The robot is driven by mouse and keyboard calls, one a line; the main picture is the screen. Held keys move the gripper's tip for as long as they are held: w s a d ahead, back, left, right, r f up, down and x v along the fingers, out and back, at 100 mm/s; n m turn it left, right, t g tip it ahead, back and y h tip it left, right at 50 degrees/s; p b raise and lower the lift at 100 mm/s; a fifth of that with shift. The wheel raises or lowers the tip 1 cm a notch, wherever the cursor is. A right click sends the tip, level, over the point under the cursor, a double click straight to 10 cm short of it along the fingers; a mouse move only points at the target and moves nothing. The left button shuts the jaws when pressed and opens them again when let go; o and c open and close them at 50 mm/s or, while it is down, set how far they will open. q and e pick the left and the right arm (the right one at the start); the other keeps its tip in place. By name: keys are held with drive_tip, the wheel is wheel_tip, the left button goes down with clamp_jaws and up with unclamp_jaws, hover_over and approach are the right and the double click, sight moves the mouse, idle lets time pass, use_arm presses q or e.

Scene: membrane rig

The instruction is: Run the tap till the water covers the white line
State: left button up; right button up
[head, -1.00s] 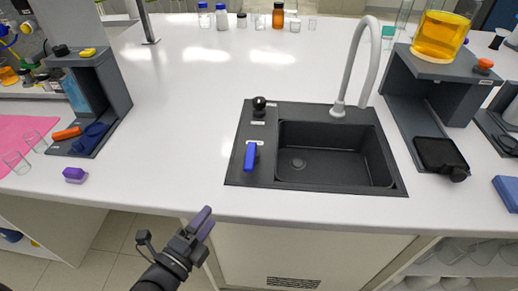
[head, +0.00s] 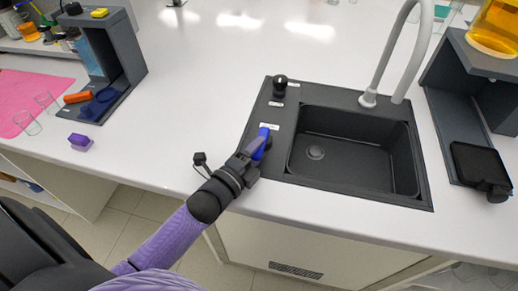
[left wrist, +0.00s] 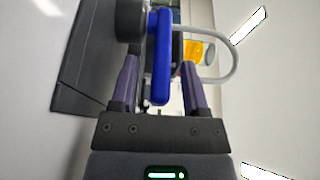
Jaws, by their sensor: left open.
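The blue tap lever (head: 262,142) stands on the left panel of the dark sink unit (head: 427,190). My left gripper (head: 256,151) is at the lever. In the left wrist view the lever (left wrist: 161,50) lies between the two open fingers (left wrist: 160,85), with gaps on both sides. The grey curved spout (head: 385,55) rises behind the basin. The basin (head: 355,160) looks empty, with its round drain (head: 315,152) bare. No water stream shows. I cannot make out a white line in the basin. My right gripper is out of view.
A black knob (head: 280,84) stands behind the lever. A grey stand with an amber vessel (head: 495,28) and a black tray (head: 480,165) is to the right. Another grey stand (head: 125,50) and a purple block (head: 80,142) are left. The white worktop between is clear.

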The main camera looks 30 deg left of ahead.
use_arm(q)
drive_tip(key=shift+w, duration=0.4)
clamp_jaws()
idle(1.2)
